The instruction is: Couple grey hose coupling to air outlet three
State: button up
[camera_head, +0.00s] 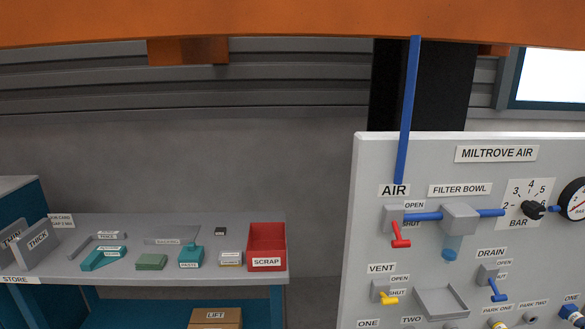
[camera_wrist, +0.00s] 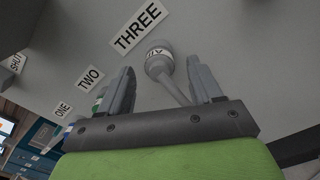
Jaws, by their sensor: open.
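In the wrist view, a pale grey round fitting (camera_wrist: 158,62), apparently the grey hose coupling, is at the panel beside the THREE label (camera_wrist: 138,27). It carries a small, partly readable label. A thin grey stem or hose (camera_wrist: 177,91) runs from it toward my gripper. Air outlet three itself is hidden behind the fitting, and I cannot tell whether the two are locked together. My gripper (camera_wrist: 162,70) is open, with one finger on each side of the fitting and stem and a visible gap. My gripper is not in the head view.
In the wrist view, the TWO label (camera_wrist: 91,79) and ONE label (camera_wrist: 63,108) lie left, with green and blue fittings near them. In the head view, the panel (camera_head: 362,235) carries valves, a tray (camera_head: 442,302) and a gauge (camera_head: 575,200). A bench (camera_head: 130,220) with parts stands left.

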jog(key=s+p, duration=0.1)
jog(key=s, duration=0.6)
dwell(0.3)
